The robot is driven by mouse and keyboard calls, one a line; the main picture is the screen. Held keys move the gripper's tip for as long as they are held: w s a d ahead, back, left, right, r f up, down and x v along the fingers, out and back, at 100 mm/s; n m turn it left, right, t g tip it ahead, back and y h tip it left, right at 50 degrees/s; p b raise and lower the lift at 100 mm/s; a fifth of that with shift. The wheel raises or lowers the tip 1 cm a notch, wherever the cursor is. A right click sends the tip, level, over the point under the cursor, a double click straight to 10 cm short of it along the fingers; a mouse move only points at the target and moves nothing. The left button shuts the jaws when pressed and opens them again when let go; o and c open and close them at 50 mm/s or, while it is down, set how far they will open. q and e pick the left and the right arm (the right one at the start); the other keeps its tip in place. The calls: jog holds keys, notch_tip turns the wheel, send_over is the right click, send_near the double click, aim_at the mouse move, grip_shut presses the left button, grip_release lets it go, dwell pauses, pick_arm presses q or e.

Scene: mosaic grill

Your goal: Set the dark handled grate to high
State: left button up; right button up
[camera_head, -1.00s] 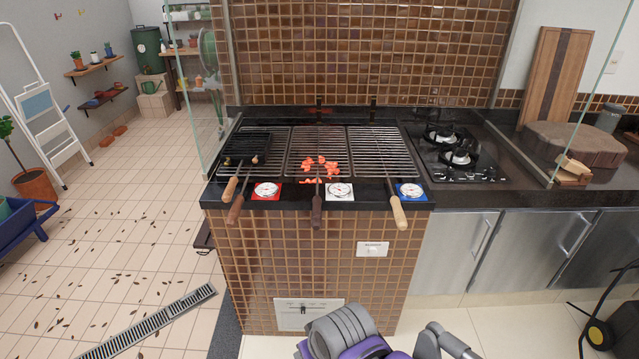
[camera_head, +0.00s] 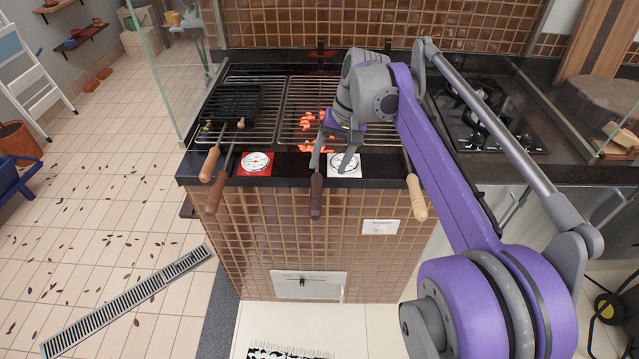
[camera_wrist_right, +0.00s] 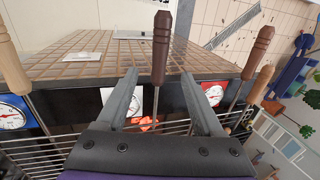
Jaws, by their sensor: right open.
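The dark brown handle (camera_head: 316,198) of the middle grate (camera_head: 292,100) sticks out past the counter's front edge. It also shows in the right wrist view (camera_wrist_right: 161,45). My right gripper (camera_head: 332,163) is open over the front edge of the grill, pointing down. In the right wrist view its fingertips (camera_wrist_right: 158,76) are apart, with the handle and its thin rod (camera_wrist_right: 155,92) showing between them. I cannot tell how far the fingers are above the rod. My arm hides part of the middle and right grates. My left gripper is not in view.
A red-brown handle (camera_head: 218,194) and an orange-brown handle (camera_head: 210,164) stick out at the left, a light wooden handle (camera_head: 416,197) at the right. A red gauge (camera_head: 255,163) and a white gauge (camera_head: 345,165) sit on the front ledge. Red coals (camera_head: 305,121) glow below the grates.

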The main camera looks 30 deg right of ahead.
aim_at(318, 191)
jog(key=x, duration=0.9)
jog(key=shift+a+f+b, duration=0.15)
jog(key=shift+f+b, duration=0.2)
grip_shut()
dwell(0.9)
